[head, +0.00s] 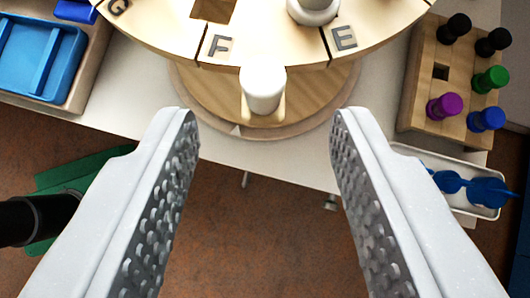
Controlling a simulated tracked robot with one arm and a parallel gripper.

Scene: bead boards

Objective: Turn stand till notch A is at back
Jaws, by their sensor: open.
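The round wooden stand (300,50) is at the top middle of the head view, cut off by the top edge. Its rim carries the letters G, F (218,46) and E (344,38); notch A is not in view. A white rounded peg (263,90) sticks out at the stand's near edge between F and E. A lower wooden disc (220,108) lies under the stand. My gripper (264,115) is open and empty, its two fingers apart on either side of the white peg's line, with no touch visible.
A wooden block (417,112) with black, green, purple and blue pegs stands at the right. Below it, a white tray (487,210) holds blue pieces. A blue tray (38,60) is at upper left. The table's front edge runs across; brown floor lies below.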

